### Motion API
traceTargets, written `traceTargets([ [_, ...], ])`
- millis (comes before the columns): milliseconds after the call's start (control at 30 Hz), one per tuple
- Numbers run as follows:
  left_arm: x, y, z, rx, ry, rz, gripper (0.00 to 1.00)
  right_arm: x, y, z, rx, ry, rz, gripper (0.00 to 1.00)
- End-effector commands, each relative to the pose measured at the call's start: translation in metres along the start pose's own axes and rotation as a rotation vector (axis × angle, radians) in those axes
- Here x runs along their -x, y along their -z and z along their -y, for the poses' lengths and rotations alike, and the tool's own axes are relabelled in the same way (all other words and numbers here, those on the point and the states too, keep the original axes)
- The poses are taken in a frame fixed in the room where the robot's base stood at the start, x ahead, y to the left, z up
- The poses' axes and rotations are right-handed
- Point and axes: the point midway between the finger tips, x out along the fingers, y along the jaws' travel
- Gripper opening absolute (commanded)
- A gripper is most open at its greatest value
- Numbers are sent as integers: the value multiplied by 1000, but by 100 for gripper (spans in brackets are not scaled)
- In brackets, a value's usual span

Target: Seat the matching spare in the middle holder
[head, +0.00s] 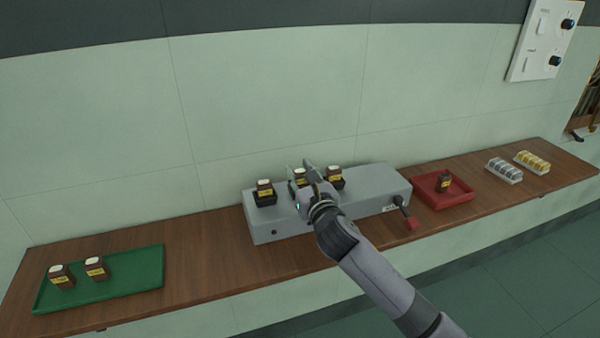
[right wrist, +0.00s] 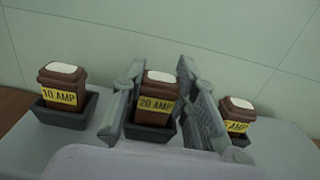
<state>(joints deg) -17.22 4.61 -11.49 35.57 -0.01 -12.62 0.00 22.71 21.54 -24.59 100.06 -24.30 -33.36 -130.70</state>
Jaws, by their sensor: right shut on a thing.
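A grey bench unit (head: 375,198) carries three black holders in a row. The left holder (right wrist: 62,116) holds a brown block marked 10 AMP (right wrist: 63,86); the right holder (head: 339,185) holds another (right wrist: 236,115), its label partly hidden by a finger. My right gripper (right wrist: 160,100) is shut on a brown block marked 20 AMP (right wrist: 158,93), one finger on each side. This block is upright at the middle holder (right wrist: 150,131), its lower end within the holder's outline; whether it is fully down I cannot tell. My left gripper is not in view.
A green tray (head: 130,280) at left holds two brown blocks (head: 61,276). A red tray (head: 425,197) at right holds one brown block (head: 444,182). A red-ended lever (head: 411,222) projects from the unit's front. Silver (head: 503,170) and gold (head: 531,161) racks stand farther right.

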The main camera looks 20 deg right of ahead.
Motion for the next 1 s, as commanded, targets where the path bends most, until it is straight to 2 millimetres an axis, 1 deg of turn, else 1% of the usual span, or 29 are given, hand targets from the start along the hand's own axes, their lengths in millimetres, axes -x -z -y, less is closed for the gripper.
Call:
traceTargets([
  [700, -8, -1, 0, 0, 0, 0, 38, 0, 12, 0, 0, 1, 0, 0],
  [733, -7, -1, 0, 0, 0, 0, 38, 0, 12, 0, 0, 1, 0, 28],
  [833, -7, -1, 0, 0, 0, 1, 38, 0, 11, 0, 0, 1, 0, 35],
  [1000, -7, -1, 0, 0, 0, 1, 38, 0, 11, 0, 0, 1, 0, 35],
])
